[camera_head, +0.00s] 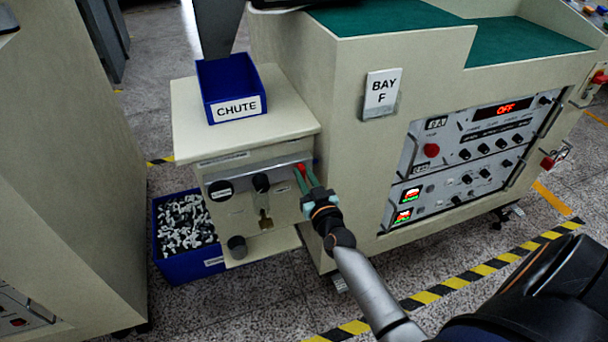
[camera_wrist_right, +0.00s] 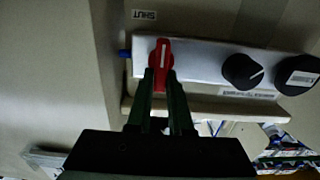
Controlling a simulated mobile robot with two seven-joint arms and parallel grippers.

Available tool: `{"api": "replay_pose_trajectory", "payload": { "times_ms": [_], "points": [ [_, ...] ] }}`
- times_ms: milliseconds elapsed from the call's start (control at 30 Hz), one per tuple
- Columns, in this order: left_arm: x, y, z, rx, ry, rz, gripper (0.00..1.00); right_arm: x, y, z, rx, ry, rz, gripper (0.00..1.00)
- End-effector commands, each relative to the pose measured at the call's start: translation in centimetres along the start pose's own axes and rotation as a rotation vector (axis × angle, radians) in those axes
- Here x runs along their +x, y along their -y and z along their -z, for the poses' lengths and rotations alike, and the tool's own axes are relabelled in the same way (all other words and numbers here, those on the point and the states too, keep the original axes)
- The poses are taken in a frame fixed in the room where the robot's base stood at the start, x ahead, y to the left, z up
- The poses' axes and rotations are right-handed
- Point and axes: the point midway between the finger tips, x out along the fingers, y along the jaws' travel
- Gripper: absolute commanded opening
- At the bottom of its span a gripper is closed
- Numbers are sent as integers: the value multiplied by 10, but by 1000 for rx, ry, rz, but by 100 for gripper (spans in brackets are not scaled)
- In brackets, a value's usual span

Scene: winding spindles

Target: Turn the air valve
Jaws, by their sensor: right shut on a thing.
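The air valve is a small red handle (camera_head: 300,168) at the right end of the grey strip on the front of the cream chute unit. In the right wrist view the red handle (camera_wrist_right: 162,52) has a white line and stands across the strip. A SHUT label (camera_wrist_right: 144,15) shows beside the strip there. My right gripper (camera_head: 306,179) reaches the handle from the front. Its green fingers (camera_wrist_right: 160,80) are shut on the handle, one on each side. The fingers hide part of the handle in the head view. My left gripper is not in view.
Black knobs (camera_head: 220,189) sit further left on the panel. A blue CHUTE bin (camera_head: 236,108) stands on top of the unit. A blue crate of metal parts (camera_head: 195,262) stands on the floor at left. The BAY F cabinet (camera_head: 350,135) rises close on the right.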

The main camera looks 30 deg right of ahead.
Motion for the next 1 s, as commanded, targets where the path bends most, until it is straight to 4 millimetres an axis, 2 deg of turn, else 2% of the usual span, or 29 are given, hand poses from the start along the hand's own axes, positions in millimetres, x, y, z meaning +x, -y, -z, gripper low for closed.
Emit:
{"api": "replay_pose_trajectory", "payload": {
  "times_ms": [567, 767, 1000],
  "points": [
    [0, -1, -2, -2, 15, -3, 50, 0, -1, 0, 42, 1, 0, 0],
    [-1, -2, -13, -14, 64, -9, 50, 0, -2, 0, 151, 1, 1, 0],
    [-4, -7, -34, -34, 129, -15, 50, 0, -6, -1, 364, 1, 0, 0]
  ]
}}
